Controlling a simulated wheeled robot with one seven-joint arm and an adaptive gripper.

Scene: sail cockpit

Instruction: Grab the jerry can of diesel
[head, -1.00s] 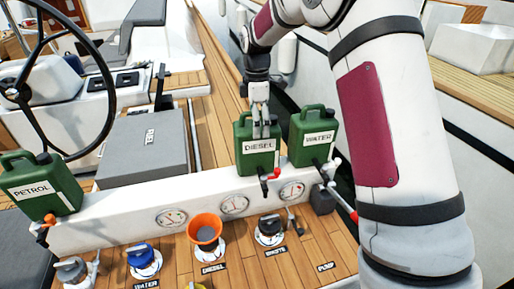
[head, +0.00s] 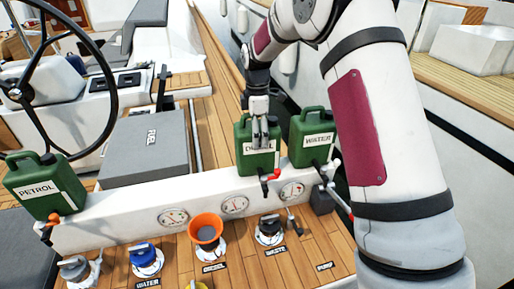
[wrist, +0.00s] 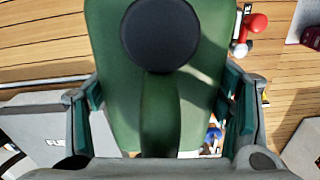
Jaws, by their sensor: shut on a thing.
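The diesel jerry can (head: 243,163) is green with a white label and stands on the white ledge, between the petrol and water cans. My gripper (head: 260,142) comes down on it from above, its fingers in front of part of the label. In the wrist view the green can (wrist: 120,60) fills the middle, with its round black cap (wrist: 160,35) on top. The fingers of my gripper (wrist: 160,112) lie on either side of the can, shut on it. The can looks upright; its lower part is hidden in the wrist view.
A green water can (head: 302,153) stands close on the right; a petrol can (head: 60,203) is at far left. Gauges and red-handled valves line the ledge front. An orange funnel (head: 206,222) stands below. A grey fuel box (head: 135,160) is behind left.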

